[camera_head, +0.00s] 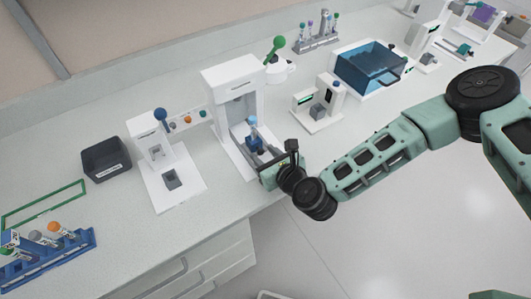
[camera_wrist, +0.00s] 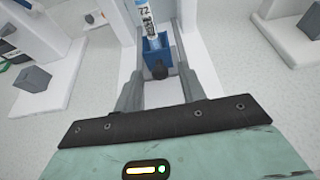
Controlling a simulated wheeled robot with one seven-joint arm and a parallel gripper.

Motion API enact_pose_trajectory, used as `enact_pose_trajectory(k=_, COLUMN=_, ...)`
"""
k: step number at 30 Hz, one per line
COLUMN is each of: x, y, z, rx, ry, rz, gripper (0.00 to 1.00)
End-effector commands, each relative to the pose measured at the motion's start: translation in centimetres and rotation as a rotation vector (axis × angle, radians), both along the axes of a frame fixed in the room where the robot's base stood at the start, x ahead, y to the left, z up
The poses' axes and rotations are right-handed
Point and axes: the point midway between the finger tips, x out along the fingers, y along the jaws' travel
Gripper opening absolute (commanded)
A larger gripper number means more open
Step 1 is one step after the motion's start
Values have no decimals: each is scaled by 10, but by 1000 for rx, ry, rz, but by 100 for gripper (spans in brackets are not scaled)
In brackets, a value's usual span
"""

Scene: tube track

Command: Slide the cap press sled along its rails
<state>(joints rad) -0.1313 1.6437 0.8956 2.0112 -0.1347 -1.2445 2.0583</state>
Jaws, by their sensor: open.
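The white cap press (camera_head: 232,88) stands on the bench near the middle of the head view. Its blue sled (camera_head: 253,144) sits on grey rails towards the front of the press base, holding an upright tube with a light blue cap (camera_head: 253,121). In the wrist view the blue sled (camera_wrist: 152,44) has a dark round knob (camera_wrist: 159,72) facing me. My gripper (camera_head: 268,168) is at the front end of the rails. In the wrist view my gripper (camera_wrist: 158,92) is open, with the knob lying between and just beyond its fingers. I cannot tell whether anything touches.
A white device with a blue ball lever (camera_head: 160,115) stands left of the press. A small white stand (camera_head: 318,112) is close on the right. The bench front edge runs below my gripper.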

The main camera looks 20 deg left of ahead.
Motion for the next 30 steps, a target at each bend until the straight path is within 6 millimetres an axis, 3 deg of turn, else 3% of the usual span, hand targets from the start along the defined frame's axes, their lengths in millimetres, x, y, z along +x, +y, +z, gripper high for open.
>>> enact_pose_trajectory(k=5, x=0, y=0, z=0, rx=0, ry=0, rz=0, gripper=40)
enact_pose_trajectory(k=9, x=0, y=0, z=0, rx=0, ry=0, rz=0, gripper=2)
enact_pose_trajectory(k=10, x=0, y=0, z=0, rx=0, ry=0, rz=0, gripper=0)
enact_pose_trajectory(k=17, x=4, y=5, z=-2, rx=2, ry=-1, rz=-2, gripper=0)
enact_pose_trajectory(k=30, x=47, y=54, z=-4, rx=0, ry=-3, rz=-2, gripper=0)
